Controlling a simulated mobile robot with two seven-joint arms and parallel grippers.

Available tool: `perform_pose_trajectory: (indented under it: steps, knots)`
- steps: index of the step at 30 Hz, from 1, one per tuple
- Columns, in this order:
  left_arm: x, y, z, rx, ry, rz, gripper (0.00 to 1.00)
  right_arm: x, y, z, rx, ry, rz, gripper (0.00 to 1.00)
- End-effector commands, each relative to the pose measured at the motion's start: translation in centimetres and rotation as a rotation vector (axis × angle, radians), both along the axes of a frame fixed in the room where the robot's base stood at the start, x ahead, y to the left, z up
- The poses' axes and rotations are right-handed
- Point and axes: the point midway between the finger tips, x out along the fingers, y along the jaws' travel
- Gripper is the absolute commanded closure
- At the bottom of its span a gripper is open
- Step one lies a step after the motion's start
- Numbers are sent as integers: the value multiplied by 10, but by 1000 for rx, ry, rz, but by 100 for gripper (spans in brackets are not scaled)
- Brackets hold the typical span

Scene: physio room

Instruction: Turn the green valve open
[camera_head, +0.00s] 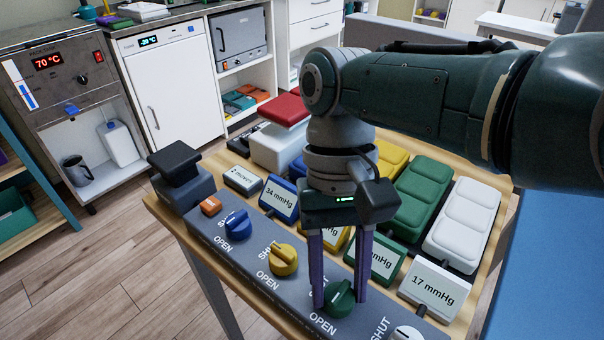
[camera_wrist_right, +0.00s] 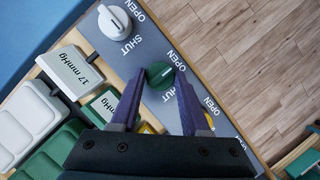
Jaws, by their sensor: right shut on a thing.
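The green valve (camera_head: 341,297) is a round knob on the sloping grey panel (camera_head: 213,229), between the yellow and white knobs. My right gripper (camera_head: 339,301) reaches down from above, its two purple fingers on either side of the green knob and shut on it. In the right wrist view the green valve (camera_wrist_right: 160,73) sits between the fingertips (camera_wrist_right: 159,78), with OPEN and SHUT printed beside it. I cannot tell exactly where its handle points. The green display (camera_head: 385,262) behind it is partly hidden by the fingers. My left gripper is not in view.
A blue knob (camera_head: 237,223), a yellow knob (camera_head: 283,259) and a white knob (camera_head: 405,333) share the panel. Behind stand a blue display (camera_head: 279,200) reading 34 mmHg, a white display (camera_head: 432,287) reading 17 mmHg, and coloured cushions. Floor is clear at left.

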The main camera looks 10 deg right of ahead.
Motion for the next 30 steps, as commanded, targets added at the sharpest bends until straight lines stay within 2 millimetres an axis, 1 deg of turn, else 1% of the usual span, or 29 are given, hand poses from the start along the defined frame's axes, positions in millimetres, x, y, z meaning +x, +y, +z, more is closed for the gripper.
perform_pose_trajectory:
  steps: [14, 15, 23, 30]
  knots:
    - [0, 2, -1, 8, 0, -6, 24, 0, -1, -1, -2, -3, 16, 100]
    - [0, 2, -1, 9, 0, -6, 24, 0, -1, -1, -1, -3, 16, 53]
    - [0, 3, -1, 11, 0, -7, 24, 0, 0, -1, -1, -2, 14, 24]
    - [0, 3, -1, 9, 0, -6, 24, 1, 0, 0, -1, -2, 14, 24]
